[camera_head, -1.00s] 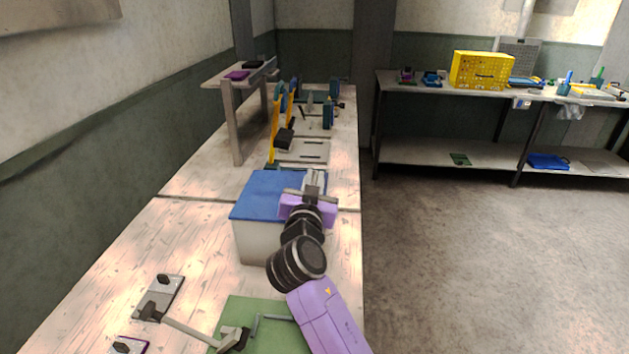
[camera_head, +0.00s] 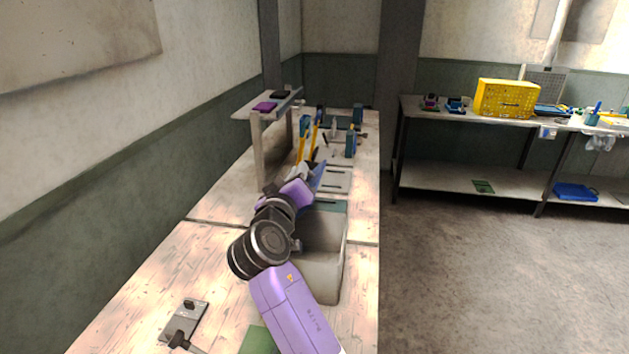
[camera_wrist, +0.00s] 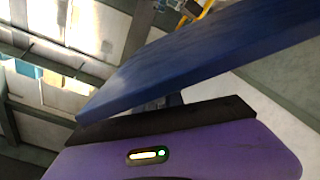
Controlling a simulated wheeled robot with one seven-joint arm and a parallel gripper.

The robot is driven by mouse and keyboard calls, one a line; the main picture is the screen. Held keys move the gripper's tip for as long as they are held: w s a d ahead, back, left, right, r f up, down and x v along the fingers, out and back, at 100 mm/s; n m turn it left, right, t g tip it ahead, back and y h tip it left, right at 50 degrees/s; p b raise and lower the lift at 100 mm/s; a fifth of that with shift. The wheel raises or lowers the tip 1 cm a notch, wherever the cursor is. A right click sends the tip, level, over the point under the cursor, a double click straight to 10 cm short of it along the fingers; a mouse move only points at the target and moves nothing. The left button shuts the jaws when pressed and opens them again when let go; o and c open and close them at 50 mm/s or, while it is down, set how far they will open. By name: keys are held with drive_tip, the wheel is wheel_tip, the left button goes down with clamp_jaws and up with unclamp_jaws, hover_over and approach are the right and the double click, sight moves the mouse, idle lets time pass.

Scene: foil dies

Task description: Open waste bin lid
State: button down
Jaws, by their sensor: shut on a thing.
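The waste bin (camera_head: 327,272) is a pale grey box on the near workbench, and its open top shows a hollow inside. Its blue lid (camera_head: 319,176) is tilted up steeply at the far side of the bin, mostly hidden behind my wrist in the head view. In the wrist view the lid (camera_wrist: 200,60) is a broad blue slab slanting across the picture. My gripper (camera_head: 303,173) is at the raised lid and shut on it. The fingertips are mostly hidden in both views.
A small raised shelf (camera_head: 257,112) stands on the bench at the left, beyond the bin. Upright tools with yellow handles (camera_head: 301,148) stand behind the lid. A grey plate with a black knob (camera_head: 184,320) lies in front. Open floor (camera_head: 480,290) is at the right.

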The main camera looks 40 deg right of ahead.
drive_tip(key=w+a+n, duration=0.8)
drive_tip(key=w+n, duration=0.1)
drive_tip(key=w, duration=0.1)
drive_tip(key=shift+w+a+r, duration=0.25)
drive_tip(key=shift+w+r, duration=0.05)
drive_tip(key=shift+r, duration=0.15)
drive_tip(key=c, duration=1.5)
unclamp_jaws()
drive_tip(key=shift+r, duration=0.1)
drive_tip(key=b+v, duration=0.2)
drive_tip(key=v, duration=0.5)
drive_tip(key=shift+s+a, duration=0.25)
drive_tip(key=shift+a, duration=0.05)
